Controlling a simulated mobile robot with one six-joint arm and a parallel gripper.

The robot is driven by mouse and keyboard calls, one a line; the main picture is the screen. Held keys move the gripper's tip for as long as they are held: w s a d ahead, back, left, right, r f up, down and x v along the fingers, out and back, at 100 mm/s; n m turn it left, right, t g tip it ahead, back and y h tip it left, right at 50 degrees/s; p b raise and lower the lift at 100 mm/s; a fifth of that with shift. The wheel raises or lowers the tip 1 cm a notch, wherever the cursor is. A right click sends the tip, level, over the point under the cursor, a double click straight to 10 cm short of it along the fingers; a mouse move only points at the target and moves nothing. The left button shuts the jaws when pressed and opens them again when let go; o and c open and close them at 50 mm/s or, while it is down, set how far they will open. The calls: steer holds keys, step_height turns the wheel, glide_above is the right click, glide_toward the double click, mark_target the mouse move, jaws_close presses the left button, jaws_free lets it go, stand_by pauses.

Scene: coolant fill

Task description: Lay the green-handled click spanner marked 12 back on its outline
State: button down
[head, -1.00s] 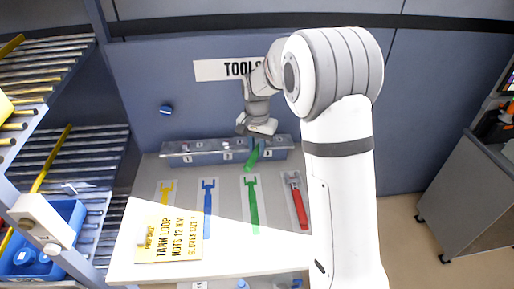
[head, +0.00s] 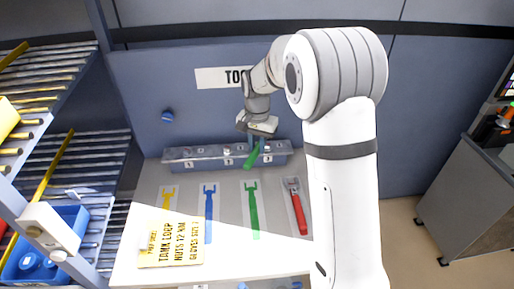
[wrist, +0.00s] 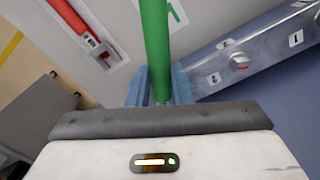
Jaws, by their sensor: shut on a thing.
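My gripper (head: 256,138) is shut on the green-handled spanner (head: 251,157), above the rail at the back of the tool board. In the wrist view the green handle (wrist: 155,45) stands between the two blue fingers and points away from the camera. The spanner's head and its marking are hidden. The green outline (head: 251,210) on the grey board (head: 229,220) is bare, lying nearer than the gripper, between the blue outline (head: 208,212) and the red spanner (head: 297,207).
A metal rail (head: 205,157) with numbered tags and studs runs along the back wall. A yellow note card (head: 170,243) lies at the board's front left. The yellow outline (head: 168,197) is bare. A roller rack with a blue bin (head: 72,218) stands left, a grey cabinet (head: 468,200) right.

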steer(key=s+a+f+n+b, duration=0.1)
steer(key=s+f+n+b, duration=0.1)
steer(key=s+n+b, duration=0.3)
steer(key=s+a+f+b, duration=0.1)
steer(key=s+f+b, duration=0.1)
steer(key=s+b, duration=0.35)
steer(key=p, duration=0.2)
glide_above(254, 211)
steer(key=shift+n, duration=0.3)
step_height(254, 211, down, 5)
steer(key=shift+a+r, duration=0.1)
steer(key=shift+f, duration=2.25)
steer(key=shift+f, duration=0.2)
steer(key=c, duration=1.3)
jaws_free()
steer(key=shift+r, duration=0.15)
